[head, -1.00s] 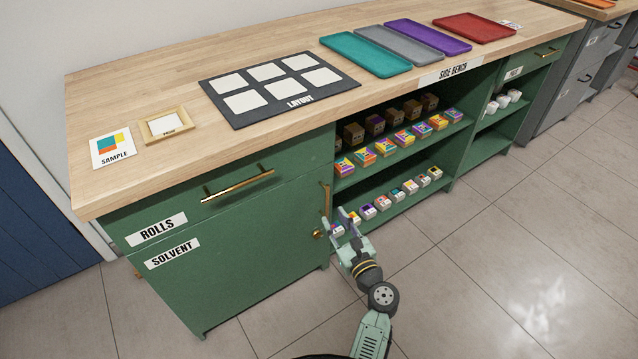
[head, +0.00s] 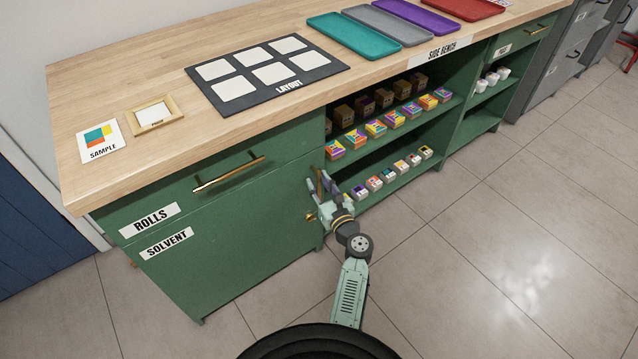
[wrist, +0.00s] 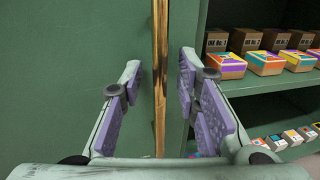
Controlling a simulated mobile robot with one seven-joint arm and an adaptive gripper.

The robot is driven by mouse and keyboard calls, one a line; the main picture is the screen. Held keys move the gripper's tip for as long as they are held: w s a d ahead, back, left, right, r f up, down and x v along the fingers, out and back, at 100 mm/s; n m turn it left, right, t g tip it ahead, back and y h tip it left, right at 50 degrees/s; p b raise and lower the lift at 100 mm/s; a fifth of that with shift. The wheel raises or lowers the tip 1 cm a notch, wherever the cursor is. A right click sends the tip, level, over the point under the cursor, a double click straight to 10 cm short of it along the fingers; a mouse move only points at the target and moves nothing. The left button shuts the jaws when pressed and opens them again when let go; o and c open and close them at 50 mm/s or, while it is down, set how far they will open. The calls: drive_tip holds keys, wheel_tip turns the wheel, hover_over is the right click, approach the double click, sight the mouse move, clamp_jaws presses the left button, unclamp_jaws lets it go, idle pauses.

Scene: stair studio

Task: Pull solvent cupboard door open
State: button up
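The green solvent cupboard door (head: 225,240) is shut, below the rolls drawer, with a SOLVENT label (head: 167,242) at its upper left. Its upright brass handle (head: 319,183) is at the door's right edge, partly hidden by my gripper (head: 324,184) in the head view. In the wrist view the handle (wrist: 160,70) runs upright between the two purple-padded fingers of my gripper (wrist: 158,80). The fingers are open, with a gap visible on each side of the handle.
Open shelves with several small colourful boxes (head: 376,128) lie right of the door. The rolls drawer (head: 215,175) with a brass pull is above it. The bench top (head: 150,75) carries a layout board and trays. Tiled floor (head: 470,270) in front is clear.

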drive_tip(key=shift+c, duration=0.3)
clamp_jaws()
idle(0.6)
